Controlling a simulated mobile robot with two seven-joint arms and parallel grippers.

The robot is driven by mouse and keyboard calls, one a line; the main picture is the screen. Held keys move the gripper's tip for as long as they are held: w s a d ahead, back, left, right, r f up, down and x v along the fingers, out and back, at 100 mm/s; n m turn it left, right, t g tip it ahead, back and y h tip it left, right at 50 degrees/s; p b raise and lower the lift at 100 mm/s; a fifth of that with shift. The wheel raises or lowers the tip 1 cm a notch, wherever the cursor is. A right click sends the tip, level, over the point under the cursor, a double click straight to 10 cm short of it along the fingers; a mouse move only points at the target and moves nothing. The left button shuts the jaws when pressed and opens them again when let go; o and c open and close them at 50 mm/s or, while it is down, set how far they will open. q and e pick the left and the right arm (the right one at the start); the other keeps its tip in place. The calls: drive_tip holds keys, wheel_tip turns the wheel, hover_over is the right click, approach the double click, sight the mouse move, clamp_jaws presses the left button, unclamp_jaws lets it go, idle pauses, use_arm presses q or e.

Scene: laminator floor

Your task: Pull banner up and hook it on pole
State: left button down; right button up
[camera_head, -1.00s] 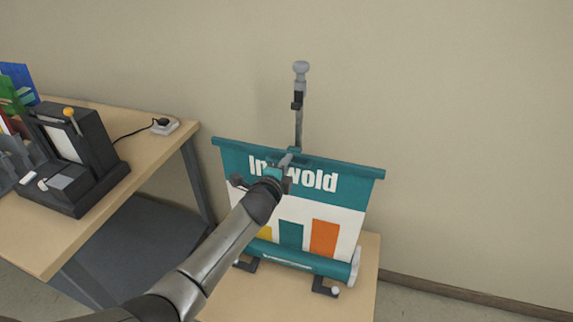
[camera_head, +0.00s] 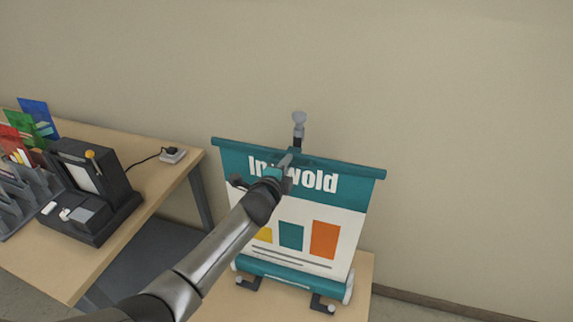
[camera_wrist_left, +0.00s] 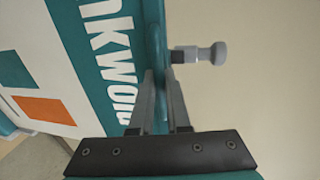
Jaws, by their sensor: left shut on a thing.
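The banner (camera_head: 335,218) is teal and white with colored blocks, stretched up from its teal roller base (camera_head: 290,281). My left gripper (camera_head: 285,166) is shut on the middle of its teal top bar. In the left wrist view, the fingers (camera_wrist_left: 160,105) pinch the top bar (camera_wrist_left: 155,45), with the banner's lettered face (camera_wrist_left: 100,60) to the left. The pole (camera_head: 299,130) stands behind the banner, and its grey knobbed top rises a little above the bar. The pole top (camera_wrist_left: 205,54) also shows beside the bar in the left wrist view. The pole's lower part is hidden by the banner.
The banner base stands on a small wooden table (camera_head: 355,277) near the beige wall (camera_head: 460,140). To the left, a wooden desk (camera_head: 140,205) holds a dark laminator-like machine (camera_head: 88,200), a rack with colored folders (camera_head: 30,190) and a small switch box (camera_head: 172,155).

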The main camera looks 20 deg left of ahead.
use_arm(q)
drive_tip(key=shift+w+r, duration=0.1)
drive_tip(key=shift+r, duration=0.3)
drive_tip(key=c, duration=0.9)
unclamp_jaws()
drive_tip(key=shift+f, duration=0.15)
drive_tip(key=v, duration=1.5)
drive_tip(key=shift+f+p, duration=0.15)
drive_tip(key=shift+p, duration=0.2)
